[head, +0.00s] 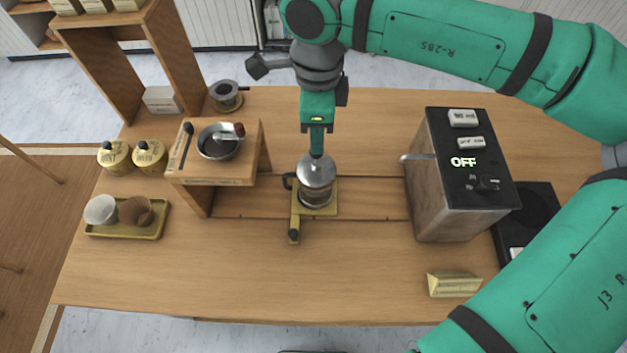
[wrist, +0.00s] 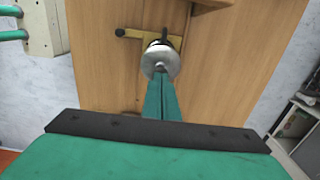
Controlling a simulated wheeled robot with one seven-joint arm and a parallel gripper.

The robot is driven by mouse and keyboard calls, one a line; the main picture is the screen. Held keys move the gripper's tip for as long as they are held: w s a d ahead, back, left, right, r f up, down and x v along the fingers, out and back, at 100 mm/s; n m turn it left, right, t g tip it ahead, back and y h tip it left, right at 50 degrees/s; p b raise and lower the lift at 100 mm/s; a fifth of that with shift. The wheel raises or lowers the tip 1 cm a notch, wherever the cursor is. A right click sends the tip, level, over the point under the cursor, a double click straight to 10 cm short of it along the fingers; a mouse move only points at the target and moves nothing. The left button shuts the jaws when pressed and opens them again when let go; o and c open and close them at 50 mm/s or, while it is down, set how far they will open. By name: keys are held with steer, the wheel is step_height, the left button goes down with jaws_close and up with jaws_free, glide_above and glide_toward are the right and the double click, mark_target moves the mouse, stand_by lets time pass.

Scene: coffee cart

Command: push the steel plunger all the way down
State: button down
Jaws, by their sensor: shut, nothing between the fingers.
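The steel press (head: 317,190) stands upright on a yellow-brown base (head: 328,207) near the middle of the table, with a dark handle on its left. Its domed steel lid (head: 316,168) shows on top; the plunger's knob and rod are hidden behind my fingers. My gripper (head: 316,152) points down with its fingers shut and empty. Its tips are at the top of the lid, and I cannot tell whether they touch it. In the wrist view the shut fingers (wrist: 161,95) reach to the round steel lid (wrist: 160,59).
A dark-topped machine (head: 468,175) reading OFF stands to the right. A wooden stand (head: 214,165) with a steel pan (head: 219,142) is to the left. A tray with two cups (head: 126,230) is at the far left. A brass wedge-shaped block (head: 453,284) lies front right. The front middle is clear.

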steer(key=shift+w+f, duration=0.15)
steer(key=shift+f, duration=0.15)
stand_by(0.4)
steer(key=shift+f, duration=0.15)
steer(key=shift+a+f, duration=0.1)
steer(key=shift+f, duration=0.65)
steer(key=shift+r, duration=1.35)
steer(key=shift+d+r, duration=0.2)
steer(key=shift+r, duration=0.4)
steer(key=shift+a+r, duration=0.2)
steer(key=shift+r, duration=0.65)
steer(key=shift+d+r, duration=0.1)
steer(key=shift+r, duration=1.1)
